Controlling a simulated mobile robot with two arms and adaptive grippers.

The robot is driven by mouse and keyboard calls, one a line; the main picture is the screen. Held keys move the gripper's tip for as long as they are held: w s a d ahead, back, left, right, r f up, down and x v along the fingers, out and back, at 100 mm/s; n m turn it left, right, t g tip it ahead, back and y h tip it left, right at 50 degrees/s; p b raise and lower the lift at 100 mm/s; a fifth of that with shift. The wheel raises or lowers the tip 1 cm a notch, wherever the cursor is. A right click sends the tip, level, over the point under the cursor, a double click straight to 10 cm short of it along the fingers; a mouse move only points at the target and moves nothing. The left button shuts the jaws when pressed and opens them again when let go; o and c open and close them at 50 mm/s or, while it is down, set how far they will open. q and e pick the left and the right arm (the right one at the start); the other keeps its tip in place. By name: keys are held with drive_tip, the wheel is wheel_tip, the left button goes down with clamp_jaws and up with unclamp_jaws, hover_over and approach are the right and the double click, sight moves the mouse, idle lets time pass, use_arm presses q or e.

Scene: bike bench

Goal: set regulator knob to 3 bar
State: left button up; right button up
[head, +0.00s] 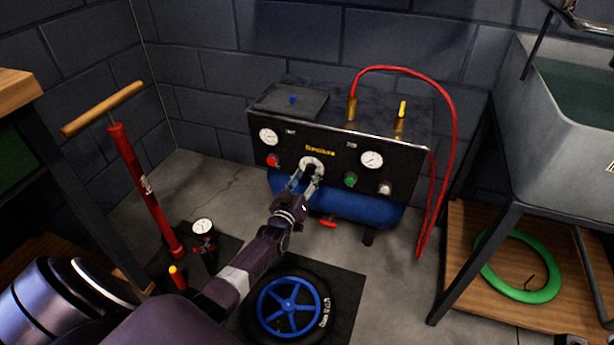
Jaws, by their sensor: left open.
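The compressor (280,133) stands against the back wall with a dark control panel facing me. A dark knob on a pale round dial (312,162), apparently the regulator knob, sits in the middle of the panel under yellow lettering. My left gripper (305,177) is open, with its two fingers reaching up to the knob, one at each side of its lower part. I cannot tell if they touch it. The fingers partly cover the dial, and its marks are too small to read. Two white gauges, left (268,136) and right (371,160), show on the panel; their readings are unclear.
A red button (272,160), a green button (350,179) and a red hose (452,130) are near the knob. A red floor pump (143,190) stands left. A sink (570,130) is at right.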

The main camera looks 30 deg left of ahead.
use_arm(q)
drive_tip(key=shift+s, duration=0.1)
drive_tip(key=shift+s+d, duration=0.15)
drive_tip(key=shift+s, duration=0.1)
drive_tip(key=v, duration=1.1)
drive_tip(key=shift+s, duration=0.15)
drive_tip(key=shift+d, duration=0.1)
